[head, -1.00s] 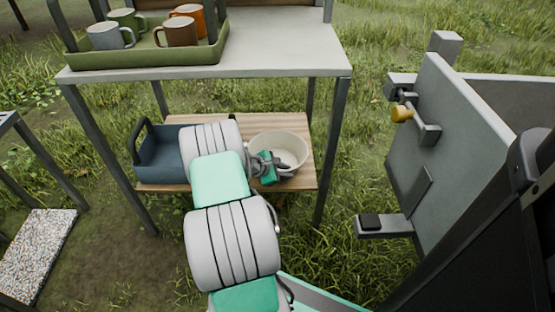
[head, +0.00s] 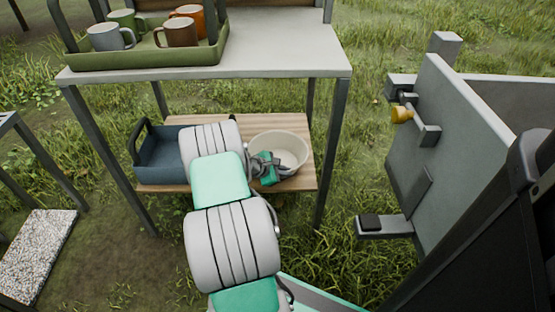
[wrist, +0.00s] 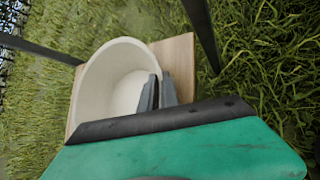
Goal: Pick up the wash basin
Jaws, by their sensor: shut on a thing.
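The wash basin (head: 291,147) is a round cream-white bowl on the lower wooden shelf in the head view, at the shelf's right side. It fills the upper middle of the wrist view (wrist: 97,88), with its hollow inside showing. My gripper (head: 269,169) is at the basin's near left rim in the head view. In the wrist view my gripper's fingers (wrist: 157,92) are close together at the right side of the basin, shut on its rim. My arm hides part of the shelf. I cannot tell whether the basin's base is clear of the shelf.
A blue-grey bin (head: 158,155) with a handle stands left on the wooden shelf (head: 245,126). Above, the pale table top (head: 285,45) holds a green tray (head: 150,58) with several mugs. Table legs (head: 327,160) flank the shelf. A grey panelled structure (head: 450,140) stands at right.

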